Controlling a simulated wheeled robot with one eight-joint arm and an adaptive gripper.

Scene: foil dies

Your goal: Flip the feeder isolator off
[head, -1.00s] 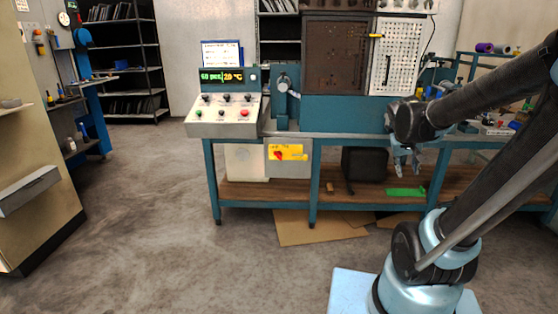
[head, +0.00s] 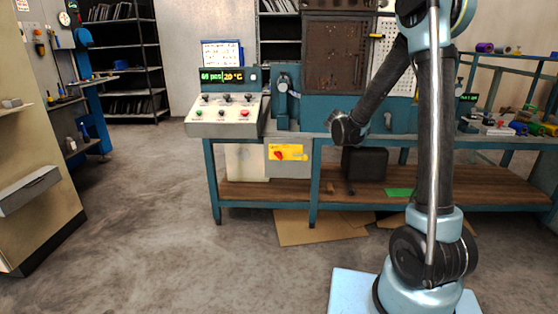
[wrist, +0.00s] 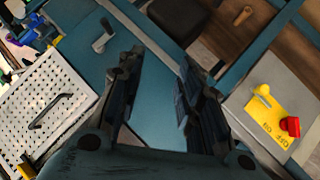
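The isolator is a yellow plate (head: 293,148) with a red knob (head: 278,155) on a grey panel below the bench top. In the wrist view the yellow plate (wrist: 262,112) is at the right, with the red knob (wrist: 290,126) near dark lettering that looks like ON and OFF. I cannot tell clearly which mark the knob points to. My gripper (wrist: 157,88) is open and empty, with the plate off to the right of its fingers. In the head view my wrist is to the right of the plate, and the fingers cannot be made out.
A small yellow part (wrist: 263,91) sticks out at the plate's upper edge. A sloped control console (head: 223,113) stands on the bench above left. A dark box (head: 365,163) sits on the lower shelf (head: 450,182). A perforated white panel (wrist: 50,100) shows in the wrist view.

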